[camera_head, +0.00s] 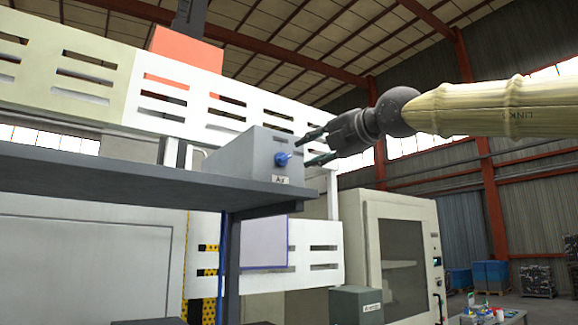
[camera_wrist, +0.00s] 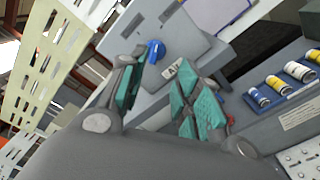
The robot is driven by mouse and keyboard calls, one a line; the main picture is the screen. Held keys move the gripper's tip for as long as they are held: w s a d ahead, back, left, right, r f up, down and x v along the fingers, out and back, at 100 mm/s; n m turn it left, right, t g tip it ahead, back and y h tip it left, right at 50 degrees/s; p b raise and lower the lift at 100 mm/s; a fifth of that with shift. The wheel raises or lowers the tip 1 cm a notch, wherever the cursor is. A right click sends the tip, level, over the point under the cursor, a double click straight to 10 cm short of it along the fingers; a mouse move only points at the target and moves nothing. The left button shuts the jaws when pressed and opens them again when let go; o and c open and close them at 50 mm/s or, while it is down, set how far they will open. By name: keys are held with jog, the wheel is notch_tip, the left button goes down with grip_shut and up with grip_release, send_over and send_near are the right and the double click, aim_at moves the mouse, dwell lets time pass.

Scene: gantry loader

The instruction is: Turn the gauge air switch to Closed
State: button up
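A blue switch knob (camera_head: 283,159) sits on the face of a grey box (camera_head: 238,155) above a small label that seems to read "Air". In the wrist view the blue knob (camera_wrist: 154,50) shows just beyond the fingertips, with the label (camera_wrist: 172,70) below and right of it. My gripper (camera_head: 312,147) is to the right of the box, its two fingers spread and pointing at the knob. In the wrist view my gripper (camera_wrist: 158,85) has green pads apart with nothing between them. The fingers look close to the knob; I cannot tell whether they touch it.
The grey box stands on a dark shelf (camera_head: 130,180). White slotted panels (camera_head: 200,105) run behind it. A cream cabinet with a dark window (camera_head: 400,255) stands below right.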

aim_at(287, 159)
jog(key=p+x, duration=0.3)
jog(key=x, duration=0.5)
jog(key=shift+w+d, duration=0.1)
jog(key=shift+a+r+p, duration=0.15)
jog(key=shift+a+p, duration=0.1)
jog(key=shift+p, duration=0.1)
jog(key=shift+s+a+r, duration=0.2)
jog(key=shift+s+r, duration=0.1)
jog(key=shift+s, duration=0.35)
jog(key=shift+w+f, duration=0.35)
jog(key=shift+w, duration=0.4)
jog(key=shift+s+r, duration=0.15)
jog(key=shift+s, duration=0.2)
grip_shut()
